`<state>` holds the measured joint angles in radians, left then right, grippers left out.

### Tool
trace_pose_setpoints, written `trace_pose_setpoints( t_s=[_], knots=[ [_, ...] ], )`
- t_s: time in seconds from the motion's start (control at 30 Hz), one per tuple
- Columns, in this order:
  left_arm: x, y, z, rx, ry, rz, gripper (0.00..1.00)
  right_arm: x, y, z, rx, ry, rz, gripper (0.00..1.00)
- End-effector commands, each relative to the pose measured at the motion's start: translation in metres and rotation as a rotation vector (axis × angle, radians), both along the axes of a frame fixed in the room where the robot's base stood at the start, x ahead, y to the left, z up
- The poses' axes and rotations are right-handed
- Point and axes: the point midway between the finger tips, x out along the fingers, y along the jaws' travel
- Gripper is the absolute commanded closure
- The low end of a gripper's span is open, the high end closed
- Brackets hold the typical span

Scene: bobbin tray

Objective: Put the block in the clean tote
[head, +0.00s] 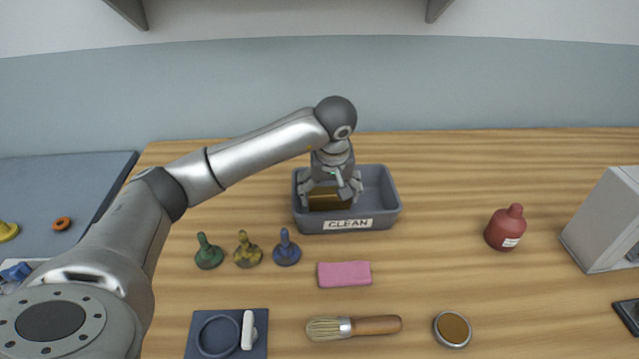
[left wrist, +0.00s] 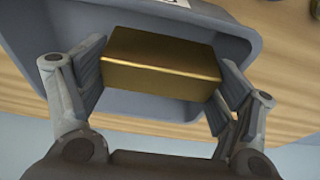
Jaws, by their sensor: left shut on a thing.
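The block (head: 322,199) is a brassy gold brick. It is inside the left part of the grey tote (head: 385,215) with a white CLEAN label on its front. My left gripper (head: 331,191) reaches down into the tote and is shut on the block. In the left wrist view the block (left wrist: 162,66) lies level between the two finger pads of the gripper (left wrist: 162,80), with the tote wall (left wrist: 238,32) around it. I cannot tell whether the block touches the tote floor. My right gripper is not in view.
Nearer are a brush (head: 365,326) and a round tin (head: 452,329). A red bottle (head: 505,229) stands right. The table between tote and bottle is clear.

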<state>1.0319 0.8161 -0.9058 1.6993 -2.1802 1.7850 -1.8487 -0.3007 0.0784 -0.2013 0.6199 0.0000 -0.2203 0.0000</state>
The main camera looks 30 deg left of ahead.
Motion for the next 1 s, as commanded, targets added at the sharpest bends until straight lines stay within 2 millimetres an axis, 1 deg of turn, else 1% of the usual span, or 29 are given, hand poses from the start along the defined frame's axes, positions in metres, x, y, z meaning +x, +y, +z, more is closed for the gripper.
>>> trace_pose_setpoints(
  t_s=[0.1,0.37,0.5,0.7,1.0],
  knots=[
    [0.009,-0.001,-0.006,-0.002,-0.005,0.000,0.87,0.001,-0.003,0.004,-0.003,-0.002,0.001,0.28],
    [0.018,-0.001,-0.018,-0.001,-0.005,-0.001,0.87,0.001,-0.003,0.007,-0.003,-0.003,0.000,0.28],
    [0.017,0.000,-0.032,-0.001,-0.002,-0.001,0.87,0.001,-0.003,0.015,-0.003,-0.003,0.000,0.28],
    [0.018,-0.001,-0.046,-0.002,-0.005,0.000,0.87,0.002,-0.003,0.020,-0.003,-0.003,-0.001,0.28],
    [0.019,0.000,-0.048,-0.001,-0.007,0.000,0.87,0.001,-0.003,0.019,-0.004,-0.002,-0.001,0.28]
  ],
)
